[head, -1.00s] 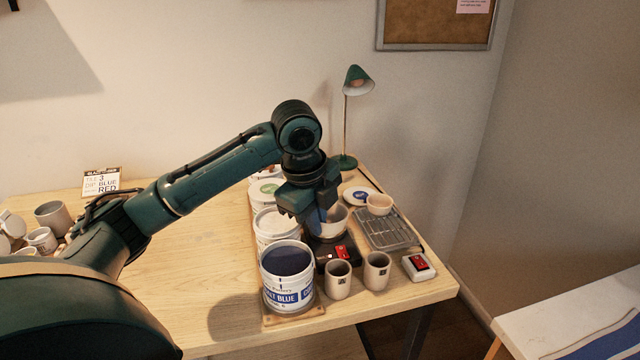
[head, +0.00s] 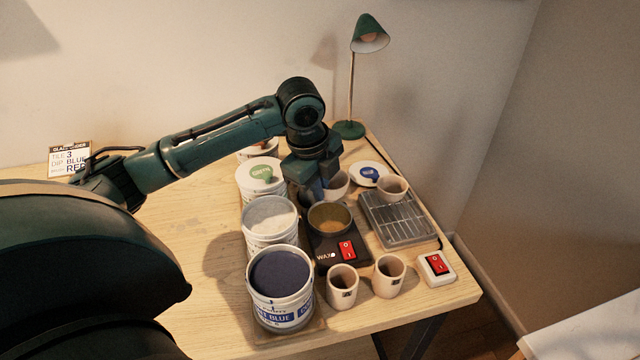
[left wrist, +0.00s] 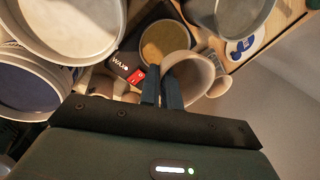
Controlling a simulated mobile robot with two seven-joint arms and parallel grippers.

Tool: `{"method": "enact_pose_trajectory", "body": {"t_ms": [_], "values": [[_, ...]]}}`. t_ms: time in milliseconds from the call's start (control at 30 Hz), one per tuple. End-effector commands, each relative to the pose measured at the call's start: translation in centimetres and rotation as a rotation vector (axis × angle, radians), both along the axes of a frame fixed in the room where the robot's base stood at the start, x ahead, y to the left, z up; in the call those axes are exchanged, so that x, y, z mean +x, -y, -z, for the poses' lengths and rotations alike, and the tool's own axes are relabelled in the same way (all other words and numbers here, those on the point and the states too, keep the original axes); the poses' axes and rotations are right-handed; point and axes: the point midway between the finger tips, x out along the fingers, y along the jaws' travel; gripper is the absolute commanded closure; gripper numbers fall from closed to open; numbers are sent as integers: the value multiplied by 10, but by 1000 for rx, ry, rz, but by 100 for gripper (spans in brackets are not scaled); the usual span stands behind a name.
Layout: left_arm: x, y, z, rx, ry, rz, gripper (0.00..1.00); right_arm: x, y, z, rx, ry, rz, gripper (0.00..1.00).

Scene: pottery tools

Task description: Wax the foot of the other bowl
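My left gripper (head: 314,192) is shut on the rim of a cream bowl (head: 338,186), just behind the wax pot. In the left wrist view its two fingers (left wrist: 162,88) are close together at the wall of the bowl (left wrist: 192,72). The bowl's foot is hidden. The wax pot (head: 331,217) holds brownish wax and sits on a black base with a lit red switch (head: 347,250); it also shows in the left wrist view (left wrist: 163,42). A second cream bowl (head: 393,189) stands at the back of the wire rack. My right gripper is not in view.
The grey rack (head: 400,222) lies right of the wax pot. Two cups (head: 342,286) (head: 389,275) and a switch box (head: 436,268) stand in front. Glaze buckets (head: 280,285) (head: 270,222) line the left. A green lamp (head: 350,128) stands behind.

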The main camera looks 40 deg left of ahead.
Motion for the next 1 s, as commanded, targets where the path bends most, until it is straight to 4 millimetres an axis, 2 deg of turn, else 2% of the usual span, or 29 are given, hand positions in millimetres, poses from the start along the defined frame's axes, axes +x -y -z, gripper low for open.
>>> {"method": "enact_pose_trajectory", "body": {"t_ms": [700, 1000], "values": [[0, 0, 47, 0, -2, -1, 100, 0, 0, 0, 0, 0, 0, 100], [0, 0, 58, 0, 0, 0, 100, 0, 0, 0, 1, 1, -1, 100]]}}
